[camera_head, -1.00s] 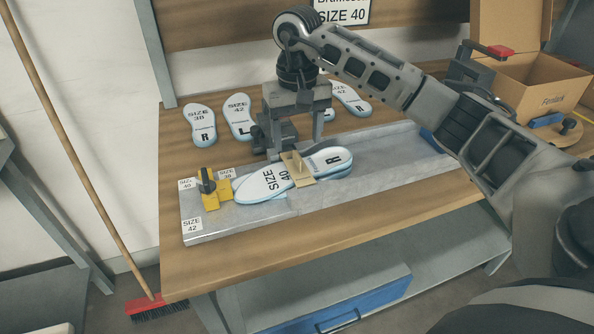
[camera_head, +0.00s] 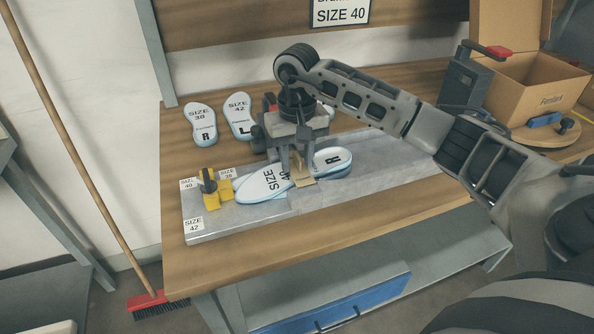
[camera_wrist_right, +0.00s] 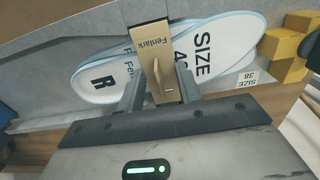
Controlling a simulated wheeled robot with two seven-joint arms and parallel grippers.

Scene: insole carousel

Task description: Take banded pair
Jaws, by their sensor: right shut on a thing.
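The banded pair of insoles (camera_head: 262,187), printed SIZE 40 and R, lies on the grey metal fixture (camera_head: 245,220). A tan cardboard band (camera_head: 302,179) wraps its middle; in the right wrist view the band (camera_wrist_right: 150,40) reads Fenlark and has a raised strip. My right gripper (camera_head: 298,172) points down over the pair, its fingers on either side of the band. In the right wrist view the right gripper (camera_wrist_right: 160,92) is shut on the banded pair at the band. The exact finger contact is partly hidden. My left gripper is not in view.
Loose insoles marked SIZE 38 (camera_head: 201,122) and SIZE 42 (camera_head: 238,112) lie behind the fixture. A yellow clamp (camera_head: 211,198) stands at the fixture's left end. An open Fenlark carton (camera_head: 535,100) and a round wooden piece (camera_head: 550,135) are at the right.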

